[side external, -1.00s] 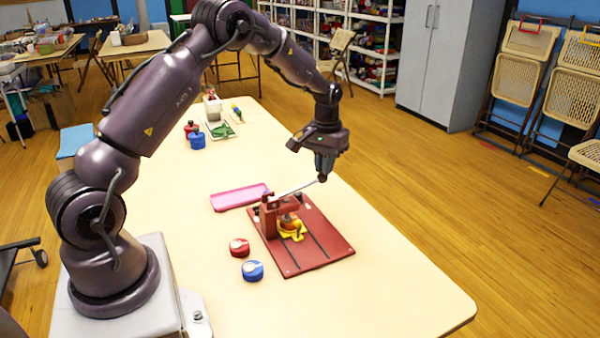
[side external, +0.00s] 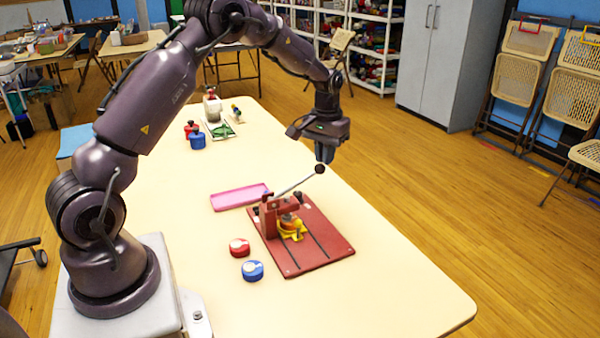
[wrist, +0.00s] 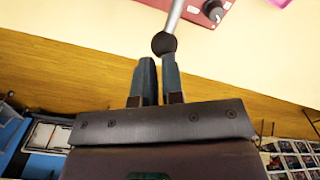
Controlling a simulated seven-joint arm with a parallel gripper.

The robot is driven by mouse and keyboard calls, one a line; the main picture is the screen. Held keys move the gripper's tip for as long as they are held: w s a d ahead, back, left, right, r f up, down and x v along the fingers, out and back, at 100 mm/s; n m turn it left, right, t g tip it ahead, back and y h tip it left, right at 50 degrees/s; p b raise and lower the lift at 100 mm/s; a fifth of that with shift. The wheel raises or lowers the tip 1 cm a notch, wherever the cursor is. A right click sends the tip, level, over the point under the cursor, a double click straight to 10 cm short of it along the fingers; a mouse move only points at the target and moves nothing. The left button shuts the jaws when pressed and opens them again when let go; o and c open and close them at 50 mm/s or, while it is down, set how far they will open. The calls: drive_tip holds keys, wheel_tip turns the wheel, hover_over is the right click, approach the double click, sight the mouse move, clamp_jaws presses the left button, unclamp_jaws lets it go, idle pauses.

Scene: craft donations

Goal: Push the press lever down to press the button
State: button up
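The press lever is a thin metal rod (side external: 296,183) ending in a dark round knob (side external: 320,169). It slopes up and right from the red-brown press (side external: 268,216) on a dark red board (side external: 318,255). A yellow piece (side external: 293,236) lies under the press head; the button cannot be made out clearly. My gripper (side external: 325,154) is just above the knob, pointing down. In the wrist view, the gripper's fingers (wrist: 159,60) have a narrow, empty gap, and the knob (wrist: 164,43) appears just beyond their tips. I cannot tell whether they touch.
A pink tray (side external: 240,198) lies behind the press. A red round container (side external: 239,248) and a blue one (side external: 253,270) stand left of the board. More containers (side external: 197,140) stand at the far end. The table's front right is clear.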

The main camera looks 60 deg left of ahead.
drive_tip(key=shift+r, duration=2.85)
